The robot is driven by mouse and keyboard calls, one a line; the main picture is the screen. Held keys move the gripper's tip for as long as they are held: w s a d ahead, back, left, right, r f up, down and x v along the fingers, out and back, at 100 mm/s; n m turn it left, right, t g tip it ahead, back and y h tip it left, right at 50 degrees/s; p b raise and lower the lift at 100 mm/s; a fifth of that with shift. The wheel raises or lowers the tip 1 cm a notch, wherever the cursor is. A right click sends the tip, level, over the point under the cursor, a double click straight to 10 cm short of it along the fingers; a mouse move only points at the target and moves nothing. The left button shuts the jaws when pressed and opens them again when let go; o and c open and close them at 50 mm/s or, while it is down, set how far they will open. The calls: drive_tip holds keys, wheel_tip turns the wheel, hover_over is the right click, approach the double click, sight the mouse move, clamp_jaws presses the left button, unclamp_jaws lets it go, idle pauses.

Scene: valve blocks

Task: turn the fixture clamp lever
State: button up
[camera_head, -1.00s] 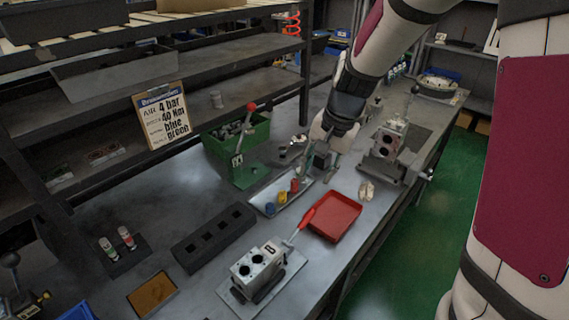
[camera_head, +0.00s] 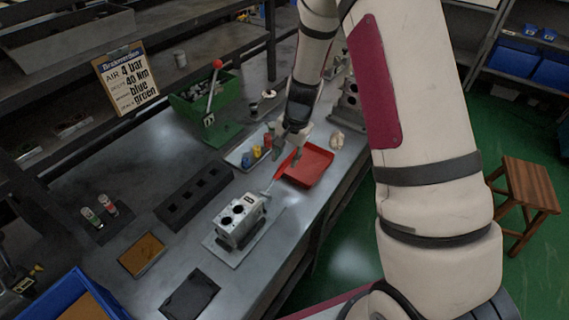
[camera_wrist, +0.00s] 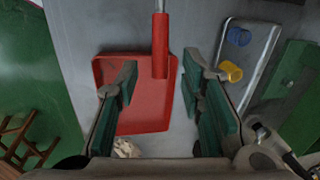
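The fixture clamp lever has a red handle (camera_head: 284,168) on a silver rod. It rises from the fixture plate (camera_head: 265,238), which carries a grey valve block (camera_head: 239,219) with round holes. My gripper (camera_head: 287,150) is just beyond the handle's upper end, low over the table. In the wrist view my gripper (camera_wrist: 160,68) is open, with green-padded fingers either side of the red handle (camera_wrist: 160,45). The handle's end reaches between the fingers; I see no finger touching it. The valve block is out of the wrist view.
A red tray (camera_head: 311,166) lies beside the lever; it also shows under my gripper in the wrist view (camera_wrist: 145,122). A light tray (camera_head: 237,158) holds blue and yellow parts. A black block with square holes (camera_head: 194,195) lies left.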

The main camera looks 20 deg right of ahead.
sight(284, 165)
drive_tip(key=shift+w+a+f, duration=0.15)
drive_tip(key=shift+f, duration=0.85)
drive_tip(key=shift+w+a+f, duration=0.1)
drive_tip(key=shift+w+f, duration=0.05)
drive_tip(key=shift+f, duration=0.85)
clamp_jaws()
